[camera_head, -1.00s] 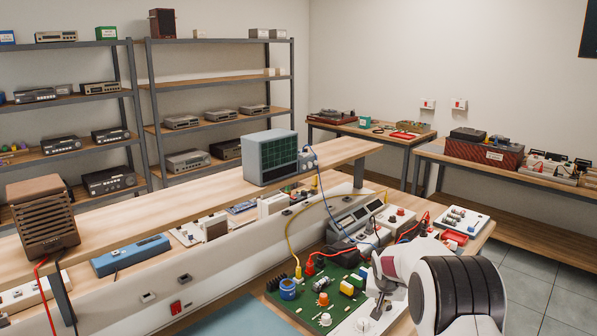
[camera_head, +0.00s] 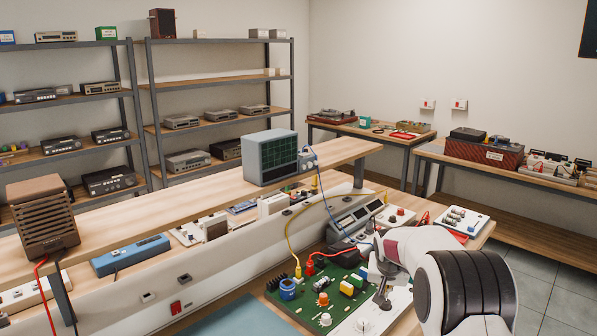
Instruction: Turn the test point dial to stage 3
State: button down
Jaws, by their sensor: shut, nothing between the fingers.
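A green circuit board (camera_head: 300,303) lies on the bench at the lower middle, with several coloured parts on it. A pale panel (camera_head: 345,329) adjoins its front right side and carries a white round knob (camera_head: 362,325), which looks like the test point dial. Its markings are too small to read, so I cannot tell its stage. My gripper (camera_head: 382,303) is shut and empty, pointing down just above and to the right of the knob in the picture. I see a gap between them in the picture, and my arm hides part of the panel.
Yellow and red test leads (camera_head: 291,238) loop up from the board. A grey meter unit (camera_head: 352,222) stands behind it, and a small white board (camera_head: 463,221) lies to the right. A blue-grey mat (camera_head: 235,318) lies left of the board, with clear room.

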aim_at(386, 304)
jog(key=shift+s+d+r, duration=0.1)
jog(key=shift+d+r, duration=0.15)
jog(key=shift+d, duration=0.4)
jog(key=shift+s+d+r, duration=0.1)
jog(key=shift+d+r, duration=0.15)
jog(key=shift+d, duration=0.35)
jog(key=shift+f, duration=0.2)
jog(key=shift+f, duration=3.3)
jog(key=shift+w, duration=0.15)
jog(key=shift+w, duration=0.15)
jog(key=shift+w+a, duration=0.1)
jog(key=shift+a, duration=0.7)
jog(key=shift+s+a, duration=0.1)
jog(key=shift+s, duration=0.25)
